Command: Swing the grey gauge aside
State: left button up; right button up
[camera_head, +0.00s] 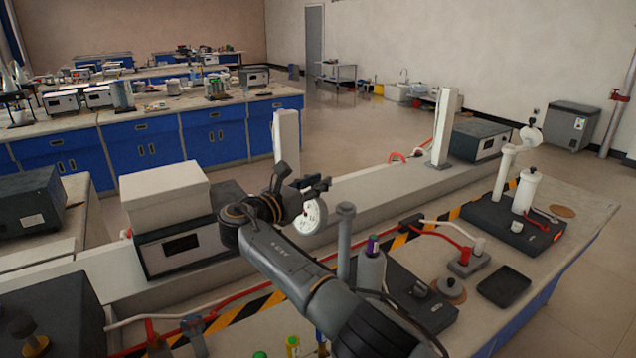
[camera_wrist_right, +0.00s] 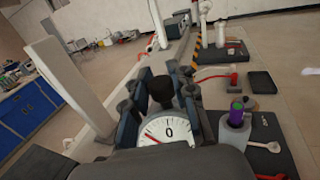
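The gauge (camera_head: 309,217) has a round white dial with a grey rim, and stands left of a grey post (camera_head: 345,245) in the head view. In the right wrist view the dial (camera_wrist_right: 168,132) faces me, showing a 0 and a red needle. A dark knob (camera_wrist_right: 160,88) rises behind the dial. My right gripper (camera_head: 310,186) is at the gauge, just above the dial in the head view. In the wrist view its fingers (camera_wrist_right: 162,72) stand apart on either side of the knob; I cannot tell whether they touch it. What holds the gauge is hidden. My left gripper is not in view.
A white pillar (camera_head: 287,140) rises behind the gripper. A white-topped instrument (camera_head: 165,195) stands to the left. A black tray (camera_head: 504,287) lies empty at right.

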jog(key=o, duration=0.3)
jog(key=shift+a+f, duration=0.1)
jog(key=shift+o, duration=0.3)
jog(key=shift+a, duration=0.1)
jog(key=shift+r, duration=0.2)
notch_tip(320, 180, up, 10)
jog(key=shift+f, duration=0.1)
